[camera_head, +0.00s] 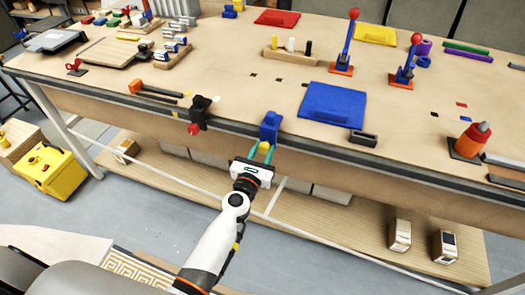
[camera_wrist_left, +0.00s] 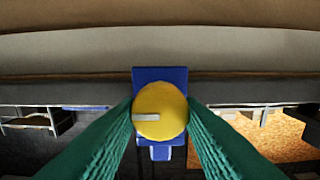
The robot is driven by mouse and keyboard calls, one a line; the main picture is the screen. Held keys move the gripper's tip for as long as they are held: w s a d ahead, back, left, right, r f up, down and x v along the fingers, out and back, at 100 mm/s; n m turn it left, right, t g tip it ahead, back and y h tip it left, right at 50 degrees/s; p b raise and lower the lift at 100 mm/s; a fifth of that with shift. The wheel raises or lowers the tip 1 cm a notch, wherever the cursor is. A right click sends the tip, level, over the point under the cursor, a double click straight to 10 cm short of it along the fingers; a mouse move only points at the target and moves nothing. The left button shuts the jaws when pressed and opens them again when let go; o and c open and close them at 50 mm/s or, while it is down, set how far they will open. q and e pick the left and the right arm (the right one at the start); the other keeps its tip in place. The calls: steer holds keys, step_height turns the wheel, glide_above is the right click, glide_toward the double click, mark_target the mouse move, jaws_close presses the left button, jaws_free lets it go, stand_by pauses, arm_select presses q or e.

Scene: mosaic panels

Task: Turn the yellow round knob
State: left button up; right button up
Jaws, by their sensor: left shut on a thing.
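The yellow round knob (camera_wrist_left: 160,112) has a pale marker strip that lies level and points to the left in the left wrist view. It sits on a blue housing (camera_wrist_left: 160,74) at the table's front edge; the blue housing also shows in the head view (camera_head: 270,127). My left gripper (camera_head: 262,153) is at the knob, its green fingers on either side of it, and it is shut on the knob. In the head view the knob is mostly hidden between the fingers. My right gripper is not in view.
A black fixture with a red button (camera_head: 194,129) is left of the blue housing on the table edge. A blue panel (camera_head: 333,104) lies behind and to the right. A red and orange push button (camera_head: 470,140) stands farther right. A wooden shelf (camera_head: 330,215) runs below the table.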

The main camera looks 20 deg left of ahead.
arm_select(q)
steer(key=shift+m, duration=0.3)
steer(key=m, duration=0.5)
steer(key=shift+d+m+p, duration=0.1)
steer(key=shift+m+p, duration=0.2)
steer(key=shift+m, duration=0.1)
steer(key=m, duration=0.3)
steer(key=m+p, duration=0.1)
steer(key=m, duration=0.3)
steer(key=shift+d+f, duration=0.1)
steer(key=m+p, duration=0.1)
steer(key=m, duration=0.4)
steer(key=shift+f+m, duration=0.1)
steer(key=shift+m, duration=0.2)
steer(key=shift+f+m+p, duration=0.15)
steer(key=shift+m+p, duration=0.65)
steer(key=shift+m, duration=1.6)
steer(key=o, duration=0.9)
